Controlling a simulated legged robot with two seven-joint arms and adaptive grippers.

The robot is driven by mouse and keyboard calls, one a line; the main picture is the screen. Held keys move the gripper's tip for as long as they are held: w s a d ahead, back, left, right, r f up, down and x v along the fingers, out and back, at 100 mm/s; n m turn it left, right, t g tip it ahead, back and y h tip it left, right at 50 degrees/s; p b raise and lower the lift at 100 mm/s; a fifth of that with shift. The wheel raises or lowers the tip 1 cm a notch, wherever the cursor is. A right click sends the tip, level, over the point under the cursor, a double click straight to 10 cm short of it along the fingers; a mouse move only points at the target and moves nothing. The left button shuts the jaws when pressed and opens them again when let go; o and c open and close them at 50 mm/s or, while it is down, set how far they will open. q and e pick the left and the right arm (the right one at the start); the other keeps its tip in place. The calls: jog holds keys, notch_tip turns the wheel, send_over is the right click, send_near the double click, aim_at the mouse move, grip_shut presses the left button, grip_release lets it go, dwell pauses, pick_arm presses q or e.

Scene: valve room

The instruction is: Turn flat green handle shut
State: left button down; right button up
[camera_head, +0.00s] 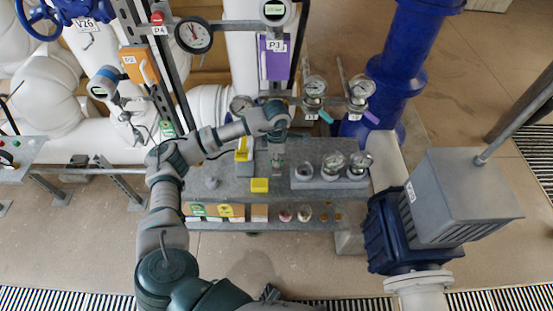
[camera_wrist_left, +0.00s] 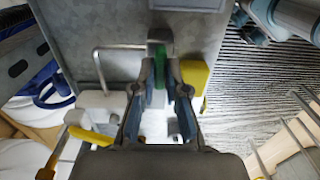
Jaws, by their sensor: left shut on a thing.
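The flat green handle (camera_wrist_left: 160,68) shows in the left wrist view, upright between my fingers near a grey metal panel. My left gripper (camera_wrist_left: 160,85) is shut on it, with one finger on each side. In the head view my left gripper (camera_head: 278,165) reaches down over the grey bench, and its own fingers and wrist hide most of the handle there. My right gripper does not show in either view.
A yellow piece (camera_wrist_left: 194,76) stands close to the right of my fingers in the wrist view. In the head view a yellow block (camera_head: 260,185) is on the grey bench (camera_head: 225,188). Gauges (camera_head: 333,164) stand to its right, and a purple box (camera_head: 273,58) is above.

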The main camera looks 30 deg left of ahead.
pick_arm(q)
jog(key=shift+w, duration=0.1)
jog(key=c, duration=1.4)
grip_release()
jog(key=shift+o, duration=1)
notch_tip(320, 180, up, 12)
jog(key=shift+w+a+f, duration=0.1)
jog(key=shift+f, duration=0.05)
